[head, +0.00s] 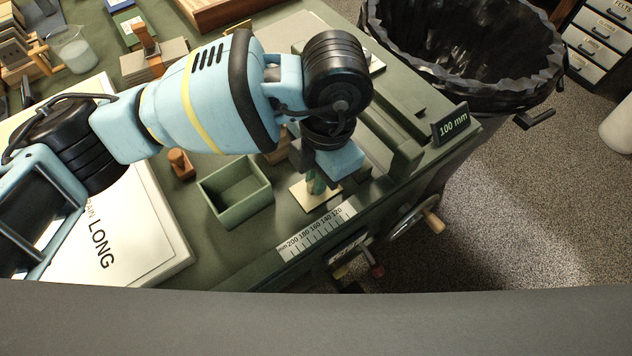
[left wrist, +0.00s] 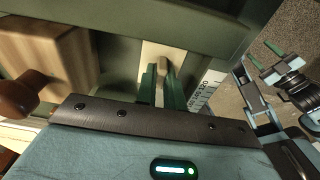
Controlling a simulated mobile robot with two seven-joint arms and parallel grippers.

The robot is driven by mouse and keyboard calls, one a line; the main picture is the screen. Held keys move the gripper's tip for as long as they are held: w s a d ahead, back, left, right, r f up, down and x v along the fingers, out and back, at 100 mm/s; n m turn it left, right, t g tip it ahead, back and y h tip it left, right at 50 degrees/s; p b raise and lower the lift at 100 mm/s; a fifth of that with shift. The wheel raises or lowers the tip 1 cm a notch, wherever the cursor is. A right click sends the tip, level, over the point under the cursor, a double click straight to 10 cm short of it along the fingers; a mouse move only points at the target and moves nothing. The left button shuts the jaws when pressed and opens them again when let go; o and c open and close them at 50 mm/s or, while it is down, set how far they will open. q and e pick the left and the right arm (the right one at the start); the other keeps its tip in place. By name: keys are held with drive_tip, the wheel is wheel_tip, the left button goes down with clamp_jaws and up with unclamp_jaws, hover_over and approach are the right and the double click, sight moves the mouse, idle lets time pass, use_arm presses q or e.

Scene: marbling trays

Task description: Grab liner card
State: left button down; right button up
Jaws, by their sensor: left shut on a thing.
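The liner card, a cream flat card (head: 302,198), lies by the bench's front edge, just behind the printed scale. In the left wrist view the card (left wrist: 152,52) shows beyond the fingers, with a small tan upright piece on it. My left gripper (head: 316,186) points down over the card and is shut on that piece; its green fingertips (left wrist: 161,85) stand on either side of it. The arm hides part of the card. My right gripper (left wrist: 264,55) is at the right of the left wrist view, its fingers apart and empty.
A green open box (head: 236,208) stands left of the card, with a small brown-knobbed wooden block (head: 181,163) beyond. A printed scale (head: 316,232) runs along the front edge. A green rail and a "100 mm" sign (head: 451,124) are right. A black-lined bin (head: 465,55) stands beyond.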

use_arm(q)
drive_tip(key=shift+r, duration=0.15)
drive_tip(key=shift+r, duration=0.55)
wheel_tip(320, 180, up, 2)
drive_tip(key=shift+r, duration=0.15)
drive_tip(key=s+d, duration=0.2)
drive_tip(key=s, duration=0.5)
drive_tip(key=s+d+r, duration=0.1)
drive_tip(key=s+d, duration=0.2)
drive_tip(key=s, duration=0.5)
drive_tip(key=shift+d+r, duration=0.15)
drive_tip(key=shift+d, duration=0.2)
